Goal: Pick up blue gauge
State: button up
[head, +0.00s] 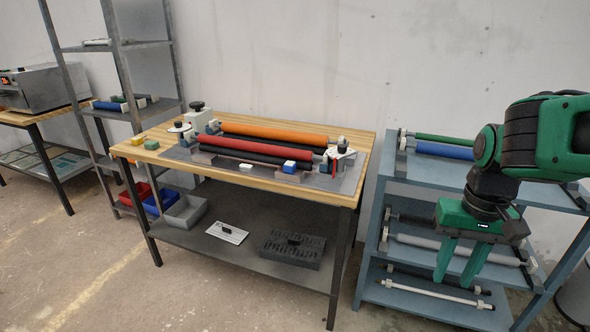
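A small blue and white block (290,166), which looks like the blue gauge, sits at the front of the roller machine on the wooden-topped table, right of the middle. It is too small to make out details. My gripper (454,281) hangs at the right, in front of the blue shelf rack and well apart from the block. Its two green fingers point down and are spread, with nothing seen between them.
The machine holds an orange roller (275,133) and a red roller (240,147). A white block (246,167) lies left of the blue one. Green (151,145) and yellow (137,140) blocks sit at the table's left. The blue rack (395,168) holds several rollers.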

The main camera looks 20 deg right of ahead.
aim_at(289, 167)
jog(key=z, duration=0.05)
jog(key=i, duration=1)
jog(key=u, duration=0.05)
